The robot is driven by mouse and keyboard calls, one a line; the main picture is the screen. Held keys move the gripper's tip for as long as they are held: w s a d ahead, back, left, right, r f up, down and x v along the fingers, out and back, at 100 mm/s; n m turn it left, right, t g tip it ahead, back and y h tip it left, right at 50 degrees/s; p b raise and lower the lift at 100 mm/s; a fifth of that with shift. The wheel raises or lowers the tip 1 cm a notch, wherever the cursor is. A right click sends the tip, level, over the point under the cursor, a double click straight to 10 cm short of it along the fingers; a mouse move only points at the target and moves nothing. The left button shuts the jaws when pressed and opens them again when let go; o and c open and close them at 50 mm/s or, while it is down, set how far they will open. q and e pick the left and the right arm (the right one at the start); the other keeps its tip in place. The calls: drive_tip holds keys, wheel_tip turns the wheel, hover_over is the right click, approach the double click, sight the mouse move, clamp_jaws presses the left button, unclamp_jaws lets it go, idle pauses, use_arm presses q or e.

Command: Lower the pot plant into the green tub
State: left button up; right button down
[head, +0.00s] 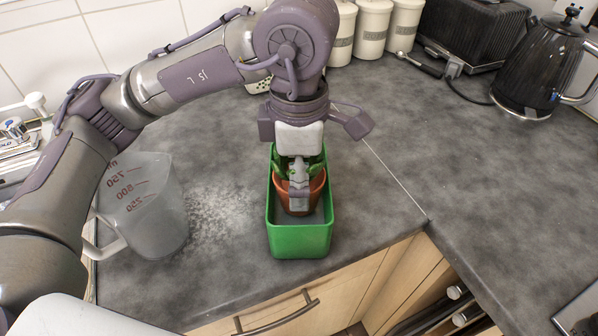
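The pot plant (313,190) is a small green plant in a terracotta-coloured pot. It is upright between the walls of the green tub (299,243), a long open box on the worktop. Whether the pot's base touches the tub floor cannot be seen. My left gripper (298,193) points straight down over the tub, with its near finger against the front of the pot; it looks shut on it. The far finger is hidden behind the plant and the gripper's body. My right gripper is not in view.
White canisters (372,30) stand at the back, a black toaster (470,30) and a dark kettle (538,68) at the back right. The worktop right of the tub is clear.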

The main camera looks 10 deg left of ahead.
use_arm(q)
drive_tip(key=o, duration=1.4)
